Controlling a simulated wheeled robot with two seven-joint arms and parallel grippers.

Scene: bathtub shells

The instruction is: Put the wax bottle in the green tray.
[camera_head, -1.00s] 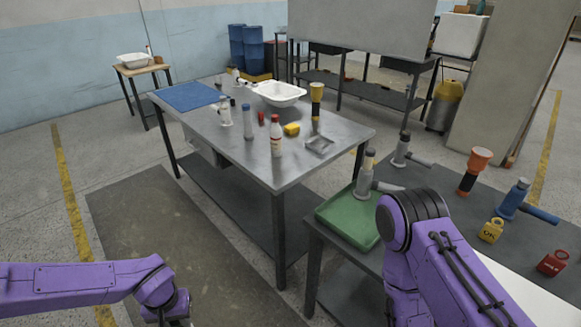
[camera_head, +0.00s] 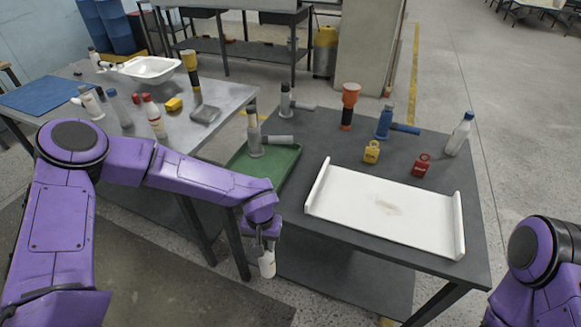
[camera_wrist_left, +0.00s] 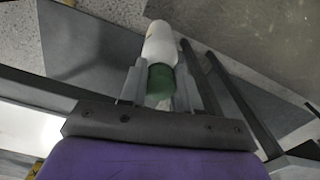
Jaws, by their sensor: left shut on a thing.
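My left gripper (camera_head: 266,246) is shut on the wax bottle (camera_head: 267,265), which hangs below it just off the near left edge of the dark table. In the left wrist view the bottle (camera_wrist_left: 160,46) is white with a green part between the two fingers (camera_wrist_left: 160,85). The green tray (camera_head: 285,165) lies on the left end of the dark table, beyond and above the gripper. A grey tool (camera_head: 256,138) with a side handle stands at the tray. My right gripper is out of view; only part of that arm shows at lower right.
The dark table (camera_head: 410,140) also bears a white board with raised ends (camera_head: 380,212), a yellow weight (camera_head: 372,152), a red weight (camera_head: 421,166), a blue tool (camera_head: 385,124) and a blue-capped bottle (camera_head: 459,134). A metal table (camera_head: 225,95) with several bottles stands at left.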

